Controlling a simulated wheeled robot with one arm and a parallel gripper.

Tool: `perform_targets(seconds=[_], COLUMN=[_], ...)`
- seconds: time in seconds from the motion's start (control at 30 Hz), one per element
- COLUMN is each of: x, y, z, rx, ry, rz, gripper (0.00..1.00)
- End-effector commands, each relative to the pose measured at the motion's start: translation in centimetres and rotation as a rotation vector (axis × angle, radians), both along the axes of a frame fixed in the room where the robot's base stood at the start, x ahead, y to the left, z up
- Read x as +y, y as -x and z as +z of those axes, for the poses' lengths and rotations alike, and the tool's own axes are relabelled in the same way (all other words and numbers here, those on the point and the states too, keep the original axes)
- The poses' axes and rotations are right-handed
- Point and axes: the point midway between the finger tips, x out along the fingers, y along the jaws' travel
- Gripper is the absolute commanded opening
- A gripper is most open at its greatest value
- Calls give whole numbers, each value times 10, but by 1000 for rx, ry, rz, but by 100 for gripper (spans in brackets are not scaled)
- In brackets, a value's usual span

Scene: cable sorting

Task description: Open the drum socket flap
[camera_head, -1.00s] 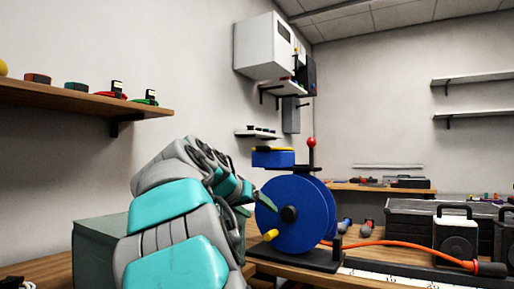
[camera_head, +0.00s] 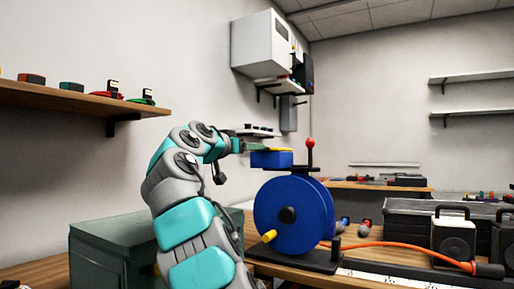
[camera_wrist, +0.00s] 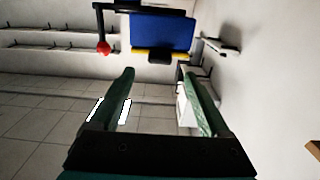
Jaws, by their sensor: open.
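The blue cable drum (camera_head: 295,217) stands upright on a black base on the bench. A blue socket box (camera_head: 271,160) sits above it, with a thin yellow strip (camera_head: 279,150) along its top that looks like the flap and appears shut. In the wrist view the blue box (camera_wrist: 160,30) is ahead of the fingers, with the yellow strip (camera_wrist: 142,52) and a black tab (camera_wrist: 160,57) on its near edge. My gripper (camera_head: 243,146) is just left of the box at about its top height. In the wrist view its green fingers (camera_wrist: 160,78) are apart with nothing between them.
A red-knobbed lever (camera_head: 310,143) rises right beside the box. A yellow crank handle (camera_head: 269,236) sticks out of the drum. An orange cable (camera_head: 400,245) runs right along the bench. A wooden shelf (camera_head: 70,101) is on the left wall.

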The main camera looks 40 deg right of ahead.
Motion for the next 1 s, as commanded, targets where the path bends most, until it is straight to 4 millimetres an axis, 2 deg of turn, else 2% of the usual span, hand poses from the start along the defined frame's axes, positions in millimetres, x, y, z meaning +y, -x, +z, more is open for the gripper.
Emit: perform_targets(seconds=[0.2,0.4,0.7,0.77,1.0], x=[-31,-50,-54,-54,-54], y=[-13,-21,-22,-22,-22], z=[0,0,-2,-2,-2], rx=[4,3,3,3,3], ry=[-4,-3,-2,-2,-2], rz=[-2,-1,-1,-1,-1], gripper=[80,80,80,76,48])
